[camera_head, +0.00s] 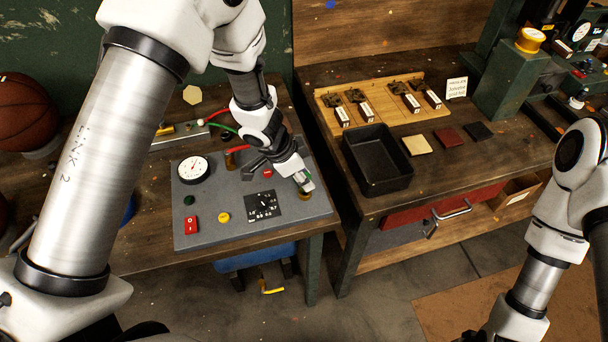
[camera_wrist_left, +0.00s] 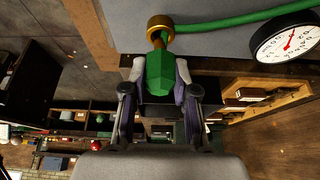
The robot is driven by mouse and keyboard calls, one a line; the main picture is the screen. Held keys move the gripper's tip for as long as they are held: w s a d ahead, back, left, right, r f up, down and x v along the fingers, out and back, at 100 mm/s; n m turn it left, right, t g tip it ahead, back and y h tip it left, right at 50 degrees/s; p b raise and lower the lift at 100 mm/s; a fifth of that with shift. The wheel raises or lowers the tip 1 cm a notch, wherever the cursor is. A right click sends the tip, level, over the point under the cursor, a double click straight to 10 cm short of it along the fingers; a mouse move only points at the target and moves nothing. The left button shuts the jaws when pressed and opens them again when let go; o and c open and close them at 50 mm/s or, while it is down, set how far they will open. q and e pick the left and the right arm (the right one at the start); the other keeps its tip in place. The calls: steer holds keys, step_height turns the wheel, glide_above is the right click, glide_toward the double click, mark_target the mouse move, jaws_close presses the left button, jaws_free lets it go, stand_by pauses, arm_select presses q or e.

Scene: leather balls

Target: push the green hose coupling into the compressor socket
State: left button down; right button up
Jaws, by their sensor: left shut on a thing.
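My left gripper (camera_head: 302,181) is over the right side of the grey panel (camera_head: 225,225). In the left wrist view it is shut on the green coupling (camera_wrist_left: 160,72), which sits between its two fingers. A brass ring (camera_wrist_left: 160,27) is at the coupling's far end, in line with it. I cannot tell how deep the coupling sits in the ring. The green hose (camera_wrist_left: 230,23) runs right from behind the ring. In the head view the gripper mostly hides the coupling and ring. My right arm is at the right edge; its gripper is out of view.
The panel carries a gauge (camera_head: 194,169), a red switch (camera_head: 191,224), a yellow button (camera_head: 223,217) and a black dial plate (camera_head: 263,206). A red hose (camera_head: 220,112) lies behind it. A black tray (camera_head: 378,160) stands on the bench to the right.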

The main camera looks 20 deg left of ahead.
arm_select(q)
steer(key=shift+f, duration=0.4)
stand_by(0.7)
steer(key=shift+f+p, duration=0.2)
steer(key=shift+p, duration=0.1)
stand_by(0.3)
steer(key=shift+f, duration=0.5)
stand_by(0.4)
steer(key=c, duration=0.8)
jaws_free()
steer(key=v, duration=1.2)
